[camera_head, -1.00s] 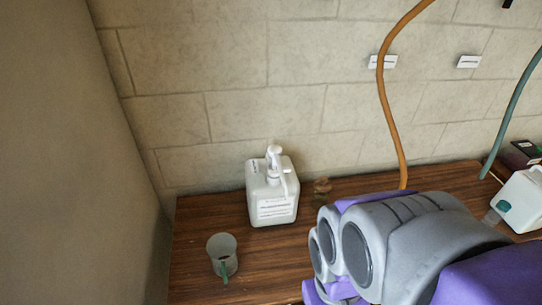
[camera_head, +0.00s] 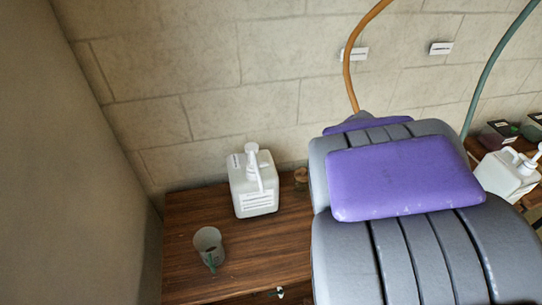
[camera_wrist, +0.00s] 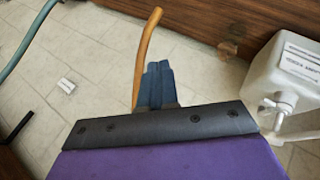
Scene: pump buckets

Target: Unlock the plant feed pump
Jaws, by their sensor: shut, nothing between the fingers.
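A white square pump bottle (camera_head: 254,193) with a label stands on the wooden table in the head view, its white pump head (camera_head: 253,160) on top. It also shows at the right of the wrist view (camera_wrist: 262,78), appearing upside down with its pump head (camera_wrist: 279,103) pointing down. A second white pump bottle (camera_head: 507,174) stands at the far right of the head view. The labels are too small to tell which holds plant feed. My gripper (camera_wrist: 158,68) is shut and empty, apart from the bottle in the wrist view. In the head view my arm hides it.
A grey-green cup (camera_head: 208,241) stands at the table's front left. A small brown object (camera_head: 301,178) is beside the bottle. An orange hose (camera_head: 352,70) and a teal hose (camera_head: 488,75) hang before the tiled wall. Dark containers (camera_head: 497,133) stand at the right.

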